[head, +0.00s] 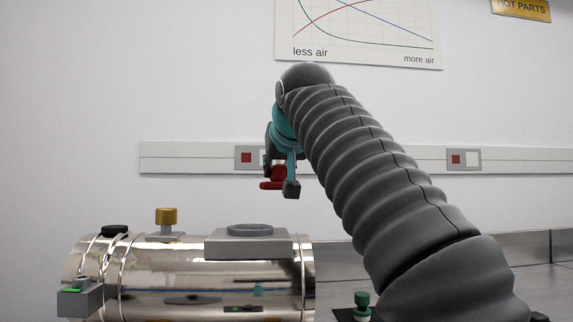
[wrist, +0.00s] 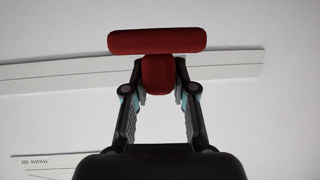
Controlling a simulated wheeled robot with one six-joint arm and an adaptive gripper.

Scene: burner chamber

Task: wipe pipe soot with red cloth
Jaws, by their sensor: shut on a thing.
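The red cloth (wrist: 157,41) is a padded bar with a short red stem. My gripper (wrist: 159,76) is shut on the stem, and the bar sticks out beyond the fingertips. In the head view the cloth (head: 272,184) is small and partly hidden by my gripper (head: 280,178). Both are in the air above the shiny metal pipe (head: 170,276), clearly apart from it. The pipe lies across the lower left. Dark patches show low on its front; I cannot tell which are soot and which are reflections.
A grey block (head: 247,245) with a round cap and a brass knob (head: 166,217) stand up from the pipe's top. A green knob (head: 362,300) is right of the pipe. A wall rail (head: 195,158) runs behind. The air above the pipe's left part is clear.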

